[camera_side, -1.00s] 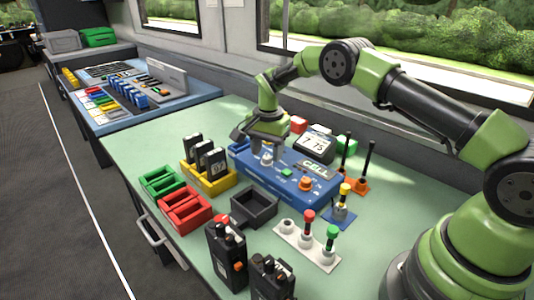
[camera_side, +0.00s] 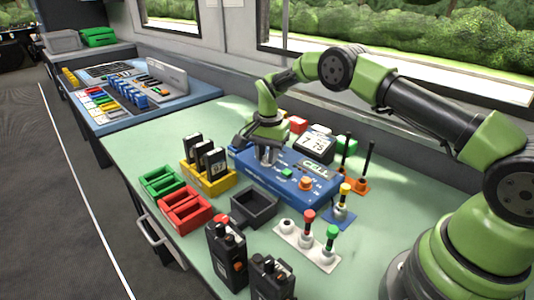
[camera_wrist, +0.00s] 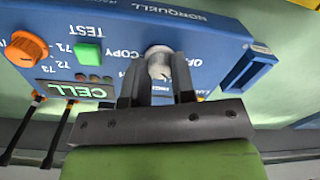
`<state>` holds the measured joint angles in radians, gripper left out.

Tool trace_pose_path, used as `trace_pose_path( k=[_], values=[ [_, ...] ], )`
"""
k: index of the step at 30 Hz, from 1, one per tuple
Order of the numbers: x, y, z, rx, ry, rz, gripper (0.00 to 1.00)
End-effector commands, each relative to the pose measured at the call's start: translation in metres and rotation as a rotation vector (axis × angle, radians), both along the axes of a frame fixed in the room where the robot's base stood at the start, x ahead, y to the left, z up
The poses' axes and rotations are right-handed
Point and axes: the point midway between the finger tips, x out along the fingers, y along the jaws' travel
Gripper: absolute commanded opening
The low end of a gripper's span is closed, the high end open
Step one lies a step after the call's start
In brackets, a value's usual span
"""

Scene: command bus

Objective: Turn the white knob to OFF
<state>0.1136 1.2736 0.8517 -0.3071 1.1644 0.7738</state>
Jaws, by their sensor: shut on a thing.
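The white knob (camera_wrist: 159,62) sits on the top face of the blue panel box (camera_wrist: 205,38) in the wrist view. My gripper (camera_wrist: 158,75) is shut on the knob, with one dark finger on each side of it. The word OFF shows on the panel just right of the knob, partly covered by a finger. In the side view my gripper (camera_side: 266,155) points down at the left part of the blue box (camera_side: 262,182), and the fingers mostly hide the knob. The knob's pointer cannot be made out.
The box also carries a green button (camera_wrist: 88,55) and an orange knob (camera_wrist: 27,49). Beside it stand a yellow rack with black packs (camera_side: 208,182), a dark tray (camera_side: 253,206) and a display (camera_side: 314,145). Bare green table lies at the front right.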

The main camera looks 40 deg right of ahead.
Motion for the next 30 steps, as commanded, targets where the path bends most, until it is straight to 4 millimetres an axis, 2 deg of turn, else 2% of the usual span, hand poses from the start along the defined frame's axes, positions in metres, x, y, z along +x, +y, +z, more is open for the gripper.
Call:
trace_pose_path(
  k=[21, 30],
  values=[
    [-0.0002, 0.0005, -0.0004, 0.004, 0.004, 0.535, 0.00],
    [-0.0004, 0.0005, -0.0006, 0.005, 0.005, 0.695, 0.00]
  ],
)
